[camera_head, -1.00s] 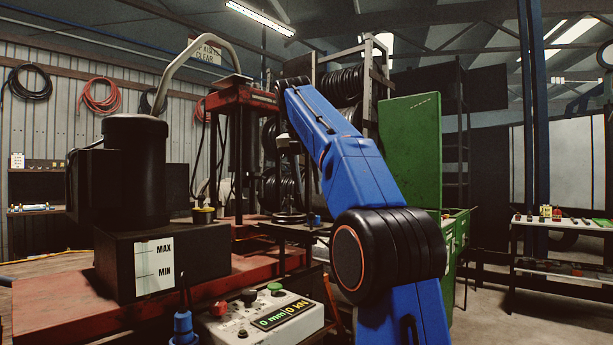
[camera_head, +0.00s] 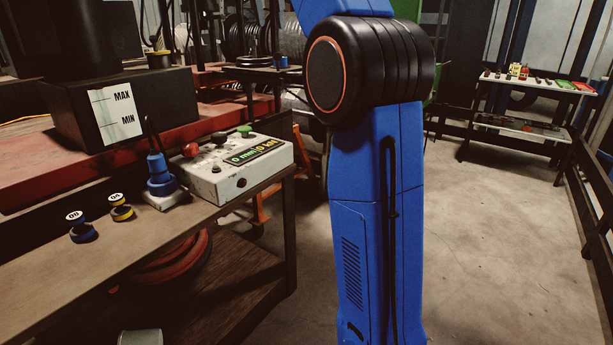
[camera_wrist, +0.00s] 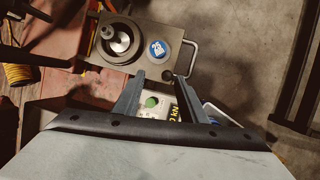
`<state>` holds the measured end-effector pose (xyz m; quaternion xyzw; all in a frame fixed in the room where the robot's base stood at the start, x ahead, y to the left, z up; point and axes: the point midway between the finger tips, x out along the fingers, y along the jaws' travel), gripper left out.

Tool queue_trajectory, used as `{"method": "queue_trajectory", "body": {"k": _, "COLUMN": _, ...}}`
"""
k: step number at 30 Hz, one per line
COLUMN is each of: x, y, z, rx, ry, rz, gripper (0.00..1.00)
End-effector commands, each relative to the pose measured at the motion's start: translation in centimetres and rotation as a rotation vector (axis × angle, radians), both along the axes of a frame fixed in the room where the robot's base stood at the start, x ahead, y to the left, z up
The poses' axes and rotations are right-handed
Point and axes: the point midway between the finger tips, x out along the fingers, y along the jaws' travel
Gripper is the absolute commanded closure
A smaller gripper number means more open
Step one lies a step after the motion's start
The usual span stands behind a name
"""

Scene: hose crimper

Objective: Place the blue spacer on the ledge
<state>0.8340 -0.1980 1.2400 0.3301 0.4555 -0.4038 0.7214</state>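A blue spacer (camera_wrist: 158,49) with a white printed label lies flat near the right side of a grey plate (camera_wrist: 118,73) in the wrist view. It also shows as a small blue cylinder (camera_head: 281,62) on the plate in the head view. My gripper (camera_wrist: 160,77) is open and empty. Its fingertips are apart, just below the blue spacer in the wrist picture and not around it. My gripper is outside the head view. I cannot tell which surface is the ledge.
A round metal fitting (camera_wrist: 118,40) sits on the plate beside the blue spacer. A control box (camera_head: 236,165) with buttons and a display stands on the bench, next to a blue plug-like part (camera_head: 159,176). A side table (camera_head: 530,84) stands at the far right. Floor between is clear.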

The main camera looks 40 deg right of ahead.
Motion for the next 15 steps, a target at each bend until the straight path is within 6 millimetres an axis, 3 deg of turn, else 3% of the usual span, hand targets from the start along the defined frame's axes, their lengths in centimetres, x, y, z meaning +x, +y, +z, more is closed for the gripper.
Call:
{"method": "queue_trajectory", "body": {"k": 8, "x": -5.3, "y": 2.9, "z": -5.1, "rx": 0.145, "ry": -0.132, "rz": -0.325, "gripper": 0.62}}
{"method": "queue_trajectory", "body": {"k": 15, "x": -11.0, "y": 5.6, "z": -12.0, "rx": 0.305, "ry": -0.236, "rz": -0.646, "gripper": 0.62}}
